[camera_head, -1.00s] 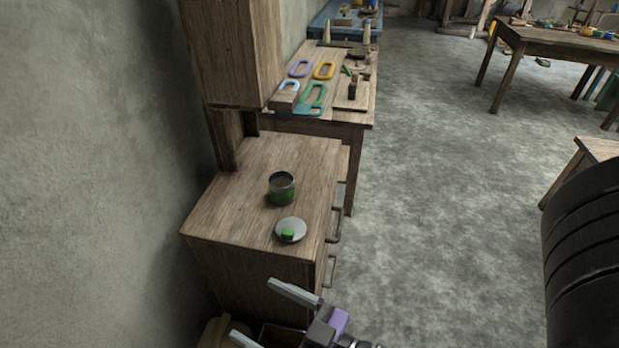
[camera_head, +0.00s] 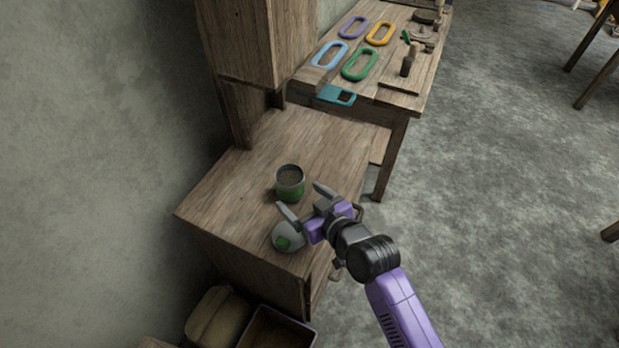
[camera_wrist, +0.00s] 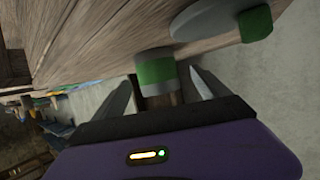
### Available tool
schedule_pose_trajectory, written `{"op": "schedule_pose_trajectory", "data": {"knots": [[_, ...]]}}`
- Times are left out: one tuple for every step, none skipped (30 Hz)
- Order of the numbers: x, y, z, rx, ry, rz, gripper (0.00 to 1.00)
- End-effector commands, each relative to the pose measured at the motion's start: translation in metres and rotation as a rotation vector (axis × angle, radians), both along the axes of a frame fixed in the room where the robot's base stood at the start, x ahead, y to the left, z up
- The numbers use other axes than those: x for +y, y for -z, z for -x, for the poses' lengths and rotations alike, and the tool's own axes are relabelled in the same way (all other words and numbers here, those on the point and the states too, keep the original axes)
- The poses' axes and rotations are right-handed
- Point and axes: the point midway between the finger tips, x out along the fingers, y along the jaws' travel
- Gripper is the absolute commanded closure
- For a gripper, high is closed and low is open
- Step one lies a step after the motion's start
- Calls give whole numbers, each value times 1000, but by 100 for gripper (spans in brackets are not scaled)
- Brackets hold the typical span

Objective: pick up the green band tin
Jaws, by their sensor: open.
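The green band tin (camera_head: 289,184) stands upright and open-topped on the wooden cabinet (camera_head: 240,190), with a green band around its lower part. My gripper (camera_head: 303,200) is open and empty, close to the tin at its lower right in the head view. In the wrist view the tin (camera_wrist: 156,72) shows ahead, between the two fingers (camera_wrist: 160,95) in the picture; I cannot tell whether they touch it. A grey round lid with a green knob (camera_head: 287,238) lies on the cabinet nearer the front edge, partly behind my gripper. The lid also shows in the wrist view (camera_wrist: 205,18).
A tall wooden upright (camera_head: 240,45) rises at the cabinet's back left. A wooden table (camera_head: 390,100) beyond holds several coloured loops and small tools. A dark open box (camera_head: 275,330) and a tan object (camera_head: 217,315) lie below the cabinet.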

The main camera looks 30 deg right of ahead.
Motion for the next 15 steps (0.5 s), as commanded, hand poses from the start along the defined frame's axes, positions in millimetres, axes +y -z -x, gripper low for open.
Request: {"op": "schedule_pose_trajectory", "data": {"knots": [[1, 2, -1, 5, -6, 7, 15], [1, 3, -3, 7, -7, 10, 15], [1, 4, -6, 6, -7, 13, 15], [1, 5, -9, 5, -7, 13, 15], [1, 6, -13, 5, -6, 13, 15], [1, 8, -16, 5, -6, 13, 15], [1, 9, -19, 5, -6, 13, 15], [1, 9, -22, 5, -6, 13, 15], [1, 11, -25, 5, -6, 13, 15], [1, 12, -28, 6, -6, 12, 15], [1, 12, -31, 5, -6, 12, 15], [0, 13, -36, 4, -5, 12, 15], [-1, 14, -40, 4, -5, 12, 15], [-1, 15, -45, 4, -6, 12, 15], [-2, 17, -51, 4, -6, 11, 15]]}}
